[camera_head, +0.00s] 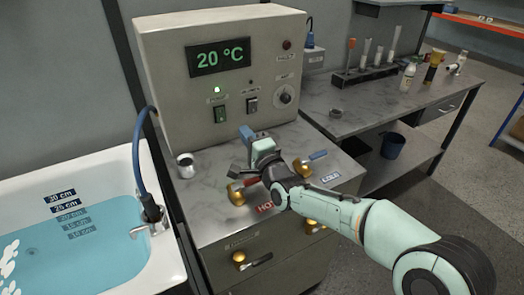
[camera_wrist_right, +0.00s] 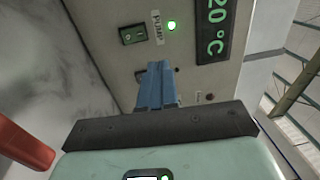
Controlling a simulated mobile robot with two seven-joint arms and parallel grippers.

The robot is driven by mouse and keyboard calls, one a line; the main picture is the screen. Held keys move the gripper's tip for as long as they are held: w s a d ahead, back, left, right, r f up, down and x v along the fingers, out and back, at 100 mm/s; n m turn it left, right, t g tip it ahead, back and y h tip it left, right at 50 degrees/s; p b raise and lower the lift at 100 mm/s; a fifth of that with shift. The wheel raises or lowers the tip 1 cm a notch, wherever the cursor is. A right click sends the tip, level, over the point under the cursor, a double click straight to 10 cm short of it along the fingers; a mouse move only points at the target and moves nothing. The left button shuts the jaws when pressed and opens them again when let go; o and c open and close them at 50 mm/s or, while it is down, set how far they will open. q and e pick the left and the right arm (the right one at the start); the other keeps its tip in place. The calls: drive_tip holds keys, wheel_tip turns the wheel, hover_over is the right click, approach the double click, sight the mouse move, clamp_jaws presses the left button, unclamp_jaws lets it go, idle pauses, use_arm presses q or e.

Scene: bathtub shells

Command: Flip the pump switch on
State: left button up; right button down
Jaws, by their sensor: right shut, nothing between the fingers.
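The control box (camera_head: 160,50) stands at the back of the counter. Its pump switch (camera_head: 221,114) is a green rocker below a lit green lamp (camera_head: 216,90). In the right wrist view the pump switch (camera_wrist_right: 133,34) sits beside its PUMP label, and the green lamp (camera_wrist_right: 171,25) is lit. My right gripper (camera_head: 246,133) is in front of the box, below and right of the pump switch and apart from it. Its blue fingers (camera_wrist_right: 155,85) are shut with nothing between them. My left gripper is not in view.
A second switch (camera_head: 252,105) and a knob (camera_head: 285,95) are right of the pump switch. The red hot tap lever (camera_head: 250,183) and blue cold lever (camera_head: 318,155) are near my right gripper.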

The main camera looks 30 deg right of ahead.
drive_tip(key=s+r, duration=0.1)
drive_tip(key=s, duration=0.7)
drive_tip(key=shift+a, duration=0.25)
